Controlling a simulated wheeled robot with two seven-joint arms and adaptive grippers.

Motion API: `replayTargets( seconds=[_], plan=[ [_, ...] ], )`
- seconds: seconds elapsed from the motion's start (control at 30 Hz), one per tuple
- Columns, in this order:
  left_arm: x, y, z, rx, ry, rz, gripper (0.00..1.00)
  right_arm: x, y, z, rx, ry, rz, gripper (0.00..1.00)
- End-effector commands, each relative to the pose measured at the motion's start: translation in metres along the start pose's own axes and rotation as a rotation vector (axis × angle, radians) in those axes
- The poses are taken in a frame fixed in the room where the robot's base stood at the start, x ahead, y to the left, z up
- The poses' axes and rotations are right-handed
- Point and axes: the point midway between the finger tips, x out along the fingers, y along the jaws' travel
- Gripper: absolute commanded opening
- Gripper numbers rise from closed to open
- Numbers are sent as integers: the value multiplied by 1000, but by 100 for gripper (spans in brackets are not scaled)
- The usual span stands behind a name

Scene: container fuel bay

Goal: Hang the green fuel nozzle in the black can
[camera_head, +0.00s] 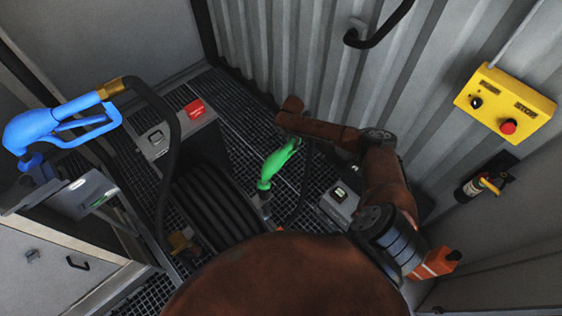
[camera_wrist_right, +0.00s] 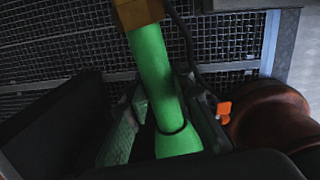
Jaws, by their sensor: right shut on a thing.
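The green fuel nozzle (camera_head: 277,163) hangs above the dark floor grating, spout pointing down and left in the head view. Its green body and brass-coloured collar (camera_wrist_right: 138,13) show in the right wrist view. My right gripper (camera_wrist_right: 162,115) is shut on the green nozzle; in the head view its fingers are mostly hidden by my brown wrist. I cannot clearly make out the black can; a dark shape (camera_head: 418,206) partly behind my right forearm may be it. My left gripper is not in view.
A blue nozzle (camera_head: 62,126) with a black hose is at the left. A grey box (camera_head: 341,201) stands by my right arm. An orange object (camera_head: 436,263) is at lower right. A yellow button box (camera_head: 505,102) and an extinguisher (camera_head: 480,187) are on the right wall.

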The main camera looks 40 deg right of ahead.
Motion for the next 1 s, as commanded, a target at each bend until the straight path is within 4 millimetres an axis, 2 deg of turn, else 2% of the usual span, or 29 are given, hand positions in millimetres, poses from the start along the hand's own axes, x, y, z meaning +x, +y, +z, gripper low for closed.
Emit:
replayTargets(
  seconds=[0.03,0.1,1.0],
  plan=[
    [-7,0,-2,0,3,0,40,-10,2,1,0,0,4,0],
    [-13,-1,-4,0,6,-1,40,-17,2,1,0,0,4,0],
    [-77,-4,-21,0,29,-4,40,-93,3,7,1,0,2,0]
  ],
)
